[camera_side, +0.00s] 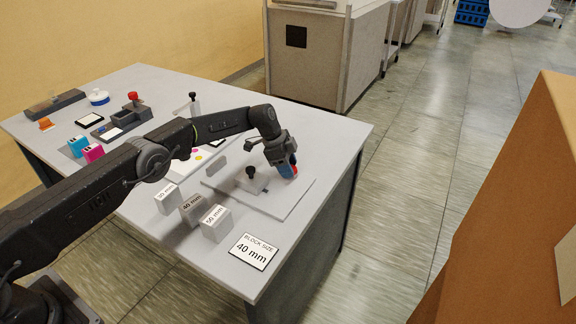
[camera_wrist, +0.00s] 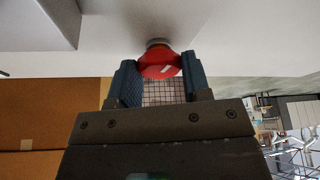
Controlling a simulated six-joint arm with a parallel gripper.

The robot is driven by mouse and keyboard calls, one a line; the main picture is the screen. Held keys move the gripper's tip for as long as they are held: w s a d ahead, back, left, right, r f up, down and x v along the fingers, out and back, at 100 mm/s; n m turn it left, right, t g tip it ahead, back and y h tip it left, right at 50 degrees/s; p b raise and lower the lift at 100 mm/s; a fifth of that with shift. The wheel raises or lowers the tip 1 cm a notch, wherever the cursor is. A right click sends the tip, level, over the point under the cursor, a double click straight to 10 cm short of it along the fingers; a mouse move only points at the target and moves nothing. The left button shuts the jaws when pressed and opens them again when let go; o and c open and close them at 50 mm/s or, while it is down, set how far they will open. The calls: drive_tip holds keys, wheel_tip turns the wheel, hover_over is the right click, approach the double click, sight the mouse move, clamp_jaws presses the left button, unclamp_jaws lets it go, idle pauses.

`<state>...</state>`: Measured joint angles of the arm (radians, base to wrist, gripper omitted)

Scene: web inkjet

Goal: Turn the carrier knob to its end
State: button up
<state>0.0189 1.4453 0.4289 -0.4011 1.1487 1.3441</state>
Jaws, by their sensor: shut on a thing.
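The carrier knob (camera_wrist: 160,66) is red with a white mark. It sits between the two blue-padded fingers of my gripper (camera_wrist: 159,80) in the wrist view, and my gripper is shut on it. A short stem joins the knob to a pale grey surface. In the side view my gripper (camera_side: 289,168) reaches down at the right part of a grey plate (camera_side: 290,200), with a bit of red showing beside its blue fingers. The fingers hide most of the knob there.
A grey block with a black knob (camera_side: 251,174) stands just left of my gripper. Marked blocks (camera_side: 216,222) and a "BLOCK SIZE 40 mm" card (camera_side: 254,251) are near the front edge. A cardboard box (camera_side: 520,210) stands at right, off the table.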

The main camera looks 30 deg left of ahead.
drive_tip(key=c, duration=0.3)
drive_tip(key=shift+n, duration=0.3)
drive_tip(key=n, duration=0.2)
drive_tip(key=n+t+y, duration=0.1)
drive_tip(key=n, duration=0.1)
drive_tip(key=shift+s+d+t, duration=0.1)
drive_tip(key=shift+s+t, duration=0.05)
drive_tip(key=shift+t, duration=0.15)
drive_tip(key=o, duration=0.9)
drive_tip(key=v, duration=1.4)
